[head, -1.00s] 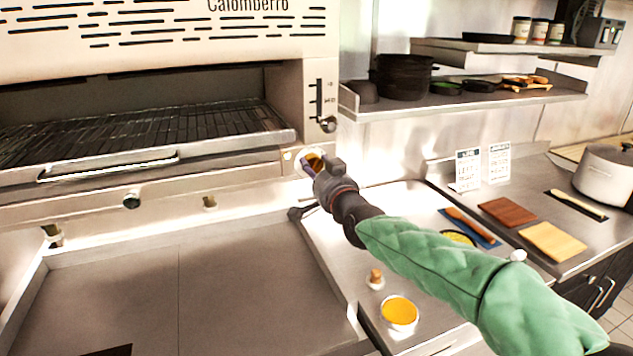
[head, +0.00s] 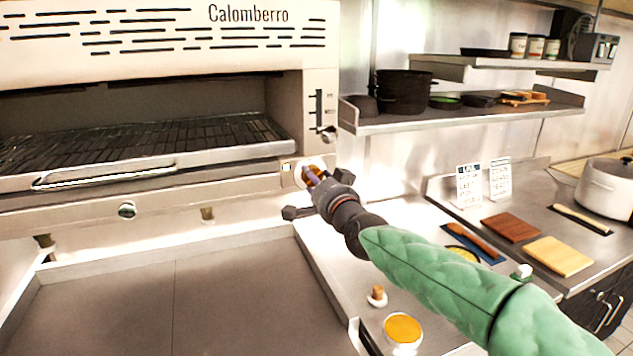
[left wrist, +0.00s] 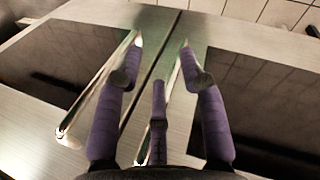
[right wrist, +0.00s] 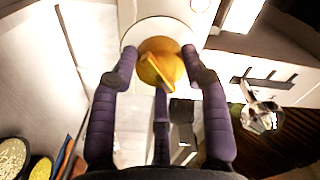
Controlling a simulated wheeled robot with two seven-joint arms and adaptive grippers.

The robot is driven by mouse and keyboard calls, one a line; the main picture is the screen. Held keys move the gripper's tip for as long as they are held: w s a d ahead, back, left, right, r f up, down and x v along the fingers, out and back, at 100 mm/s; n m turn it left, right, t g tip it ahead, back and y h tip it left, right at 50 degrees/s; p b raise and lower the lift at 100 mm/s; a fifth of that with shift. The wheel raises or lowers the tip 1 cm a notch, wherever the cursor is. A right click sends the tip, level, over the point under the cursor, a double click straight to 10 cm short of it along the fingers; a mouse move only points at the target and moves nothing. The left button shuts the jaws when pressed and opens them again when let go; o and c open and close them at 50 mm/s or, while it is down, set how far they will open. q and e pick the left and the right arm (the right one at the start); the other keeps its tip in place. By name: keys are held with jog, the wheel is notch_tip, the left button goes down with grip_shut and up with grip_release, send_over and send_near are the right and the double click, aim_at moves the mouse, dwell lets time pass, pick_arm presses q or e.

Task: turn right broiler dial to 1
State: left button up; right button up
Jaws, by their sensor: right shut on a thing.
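The right broiler dial (head: 313,173) is a brass-orange knob at the right end of the broiler's (head: 200,55) lower front rail. In the right wrist view the dial (right wrist: 161,62) shows a raised yellow grip bar on a white round plate. My right gripper (head: 319,184) reaches it from the right, and its purple fingers are shut on the dial's sides. The dial's number marks cannot be read. My left gripper (left wrist: 161,62) is open and empty in the left wrist view, over a cabinet front with metal bar handles. It is outside the head view.
A small lever knob (head: 328,133) is above the right dial. A flat griddle (head: 230,290) lies below. An orange-filled cup (head: 403,330) and a small shaker (head: 377,295) stand below my right arm.

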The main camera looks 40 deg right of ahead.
jog(key=shift+f, duration=0.1)
jog(key=o, duration=1.2)
jog(key=shift+c, duration=0.2)
jog(key=v, duration=1.2)
